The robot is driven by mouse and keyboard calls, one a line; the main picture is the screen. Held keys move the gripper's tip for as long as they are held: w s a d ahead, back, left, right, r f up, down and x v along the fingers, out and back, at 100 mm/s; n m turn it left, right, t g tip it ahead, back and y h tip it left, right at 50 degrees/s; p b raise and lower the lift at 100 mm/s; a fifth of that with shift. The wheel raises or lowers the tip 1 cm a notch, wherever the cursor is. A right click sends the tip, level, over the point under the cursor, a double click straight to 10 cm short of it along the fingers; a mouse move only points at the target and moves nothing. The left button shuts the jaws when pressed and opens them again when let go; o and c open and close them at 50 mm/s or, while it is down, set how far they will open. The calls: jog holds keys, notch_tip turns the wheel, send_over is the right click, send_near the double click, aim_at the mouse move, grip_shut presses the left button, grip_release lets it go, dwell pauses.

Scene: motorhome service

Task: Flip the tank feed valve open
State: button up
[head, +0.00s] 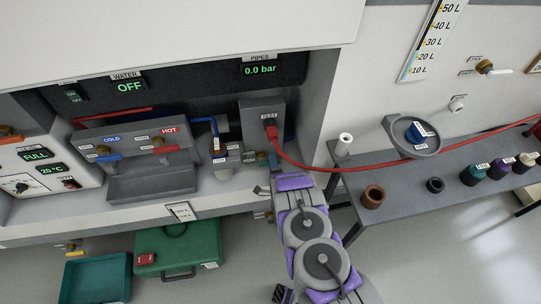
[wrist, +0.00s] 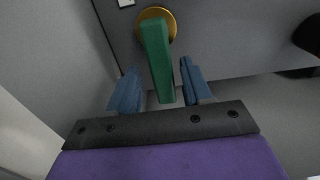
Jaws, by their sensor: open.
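A green lever handle (wrist: 158,62) on a round brass hub (wrist: 157,20) hangs down from a grey panel in the wrist view. My gripper (wrist: 158,80) is open, with one blue finger on each side of the lever and a visible gap on both sides. Only a corner of a white label shows near the hub, and I cannot read it. In the head view my gripper (head: 268,170) is at the service bay's front edge, under the pipe box, and my arm largely hides the lever. I cannot tell from a label whether this is the tank feed valve.
A red hose (head: 340,168) runs from the grey box (head: 262,112) to the right, just above my arm. A sink (head: 152,182) with cold and hot taps is at left. A grey bench (head: 400,195) with bottles is at right. Another brass valve (head: 485,66) is on the wall.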

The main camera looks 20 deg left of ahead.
jog(key=shift+w+d+r, duration=0.2)
jog(key=shift+w+d, duration=0.1)
jog(key=shift+w, duration=0.25)
jog(key=shift+a+f, duration=0.15)
jog(key=shift+a, duration=0.2)
jog(key=shift+a+f, duration=0.1)
jog(key=shift+a, duration=0.25)
jog(key=shift+c, duration=1.1)
jog(key=shift+d, duration=0.3)
jog(key=c, duration=0.4)
jog(key=shift+d, duration=0.1)
grip_shut()
